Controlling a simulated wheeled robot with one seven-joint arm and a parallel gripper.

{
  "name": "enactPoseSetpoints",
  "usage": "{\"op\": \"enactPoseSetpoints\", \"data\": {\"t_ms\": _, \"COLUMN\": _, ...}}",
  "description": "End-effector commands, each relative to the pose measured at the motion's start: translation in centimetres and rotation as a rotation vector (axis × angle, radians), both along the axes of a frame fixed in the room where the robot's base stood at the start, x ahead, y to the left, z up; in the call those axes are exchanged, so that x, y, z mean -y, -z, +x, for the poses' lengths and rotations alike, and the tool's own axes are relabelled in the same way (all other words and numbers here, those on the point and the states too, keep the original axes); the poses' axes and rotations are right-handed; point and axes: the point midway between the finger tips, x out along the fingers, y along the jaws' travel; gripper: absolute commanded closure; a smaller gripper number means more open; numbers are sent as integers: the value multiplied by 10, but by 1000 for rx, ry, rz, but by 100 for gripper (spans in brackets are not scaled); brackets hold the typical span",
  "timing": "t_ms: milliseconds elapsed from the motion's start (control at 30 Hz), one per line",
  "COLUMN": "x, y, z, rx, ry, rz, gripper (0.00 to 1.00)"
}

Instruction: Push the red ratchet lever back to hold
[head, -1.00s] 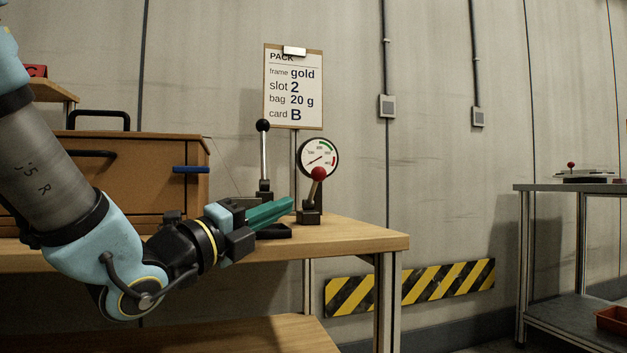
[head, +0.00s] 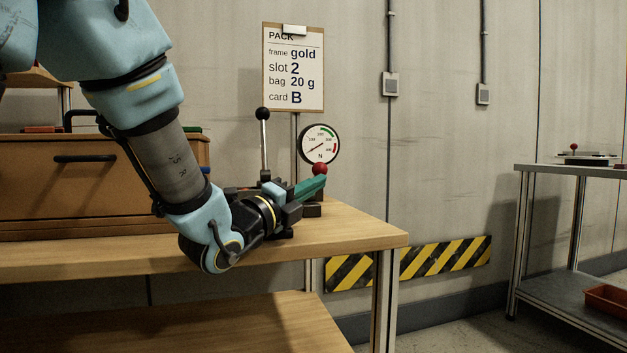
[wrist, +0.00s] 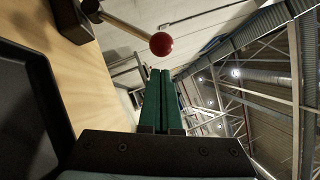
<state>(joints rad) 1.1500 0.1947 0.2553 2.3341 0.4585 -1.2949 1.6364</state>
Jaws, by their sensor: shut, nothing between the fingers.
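The ratchet lever has a red ball knob (head: 320,168) and stands on a dark base (head: 313,210) near the right end of the wooden bench. In the wrist view its metal rod and red knob (wrist: 161,44) show beyond and slightly left of my fingertips. My gripper (head: 319,183) has teal fingers, shut together and empty. In the head view the fingertips overlap the lever just below the knob and hide most of its rod. Whether they touch it I cannot tell. The fingers also show in the wrist view (wrist: 161,80).
A black-knobbed lever (head: 263,114) stands left of the red one. Behind are a round gauge (head: 319,144) and a card on a post (head: 293,68). A brown cabinet (head: 85,180) stands at the left of the bench (head: 330,240). The bench's front right corner is clear.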

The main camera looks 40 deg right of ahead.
Motion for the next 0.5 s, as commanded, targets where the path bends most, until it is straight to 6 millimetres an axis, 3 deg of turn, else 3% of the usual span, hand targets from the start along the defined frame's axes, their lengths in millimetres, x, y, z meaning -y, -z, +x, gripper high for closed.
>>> {"op": "enactPoseSetpoints", "data": {"t_ms": 200, "x": 7, "y": -6, "z": 11, "rx": 0, "ry": 0, "rz": 0, "gripper": 100}}
{"op": "enactPoseSetpoints", "data": {"t_ms": 500, "x": 7, "y": -7, "z": 12, "rx": -1, "ry": 0, "rz": 1, "gripper": 100}}
